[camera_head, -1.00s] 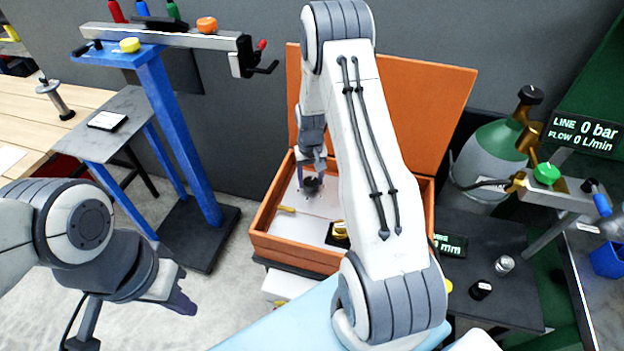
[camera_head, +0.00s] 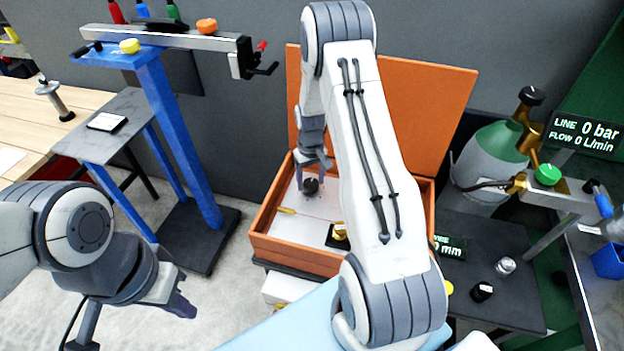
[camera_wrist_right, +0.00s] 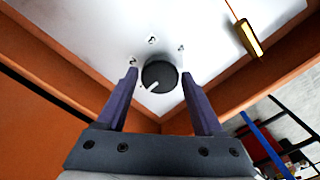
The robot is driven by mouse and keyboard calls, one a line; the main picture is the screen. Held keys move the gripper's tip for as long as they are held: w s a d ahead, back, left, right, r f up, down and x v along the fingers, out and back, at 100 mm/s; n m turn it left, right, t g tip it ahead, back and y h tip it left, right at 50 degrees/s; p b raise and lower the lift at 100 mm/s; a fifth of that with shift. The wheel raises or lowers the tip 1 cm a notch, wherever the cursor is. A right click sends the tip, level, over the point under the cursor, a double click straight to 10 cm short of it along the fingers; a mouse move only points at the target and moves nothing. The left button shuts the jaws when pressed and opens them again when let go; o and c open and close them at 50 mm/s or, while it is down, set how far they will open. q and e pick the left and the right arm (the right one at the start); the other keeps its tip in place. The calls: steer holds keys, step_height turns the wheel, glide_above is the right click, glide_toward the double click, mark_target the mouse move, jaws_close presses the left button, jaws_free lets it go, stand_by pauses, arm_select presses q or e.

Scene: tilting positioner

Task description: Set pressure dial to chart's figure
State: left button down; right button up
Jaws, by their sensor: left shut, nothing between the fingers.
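A round black dial (camera_wrist_right: 160,75) with a white pointer sits on a white panel with a few small marks. In the right wrist view the pointer aims down and to the left. The dial also shows in the head view (camera_head: 311,186), inside the orange box. My right gripper (camera_wrist_right: 160,73) is open, with one purple finger on each side of the dial; I see gaps and no clear contact. My left gripper (camera_head: 183,308) is shut and empty, low at the left, away from the box. I cannot make out a chart figure.
The orange box (camera_head: 278,247) has raised walls and an open lid (camera_head: 425,100). A brass knob (camera_head: 339,231) and a yellow piece (camera_head: 286,210) are in it. My right arm hides part of the box. A gas cylinder (camera_head: 490,155) with a green knob (camera_head: 547,174) nearby stands right.

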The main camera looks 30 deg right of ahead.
mark_target(311, 183)
steer(key=shift+o, duration=0.5)
step_height(311, 183, up, 10)
steer(key=b, duration=0.2)
steer(key=shift+r, duration=0.25)
steer(key=s+a+r+n, duration=0.1)
steer(key=s+a+r, duration=0.2)
steer(key=a, duration=0.4)
steer(key=s+a+r+n, duration=0.2)
steer(key=s+a+r, duration=0.1)
steer(key=a, duration=0.4)
steer(key=s+a+r+n, duration=0.1)
steer(key=s+a+r, duration=0.15)
steer(key=a, duration=0.45)
steer(key=s+a+r+n, duration=0.1)
steer(key=s+a+n, duration=0.1)
steer(key=s, duration=0.7)
steer(key=s+a+n+y, duration=0.1)
steer(key=s+a+n, duration=0.2)
steer(key=s, duration=0.7)
steer(key=shift+a+r, duration=0.4)
steer(key=shift+a, duration=0.7)
steer(key=shift+w, duration=0.1)
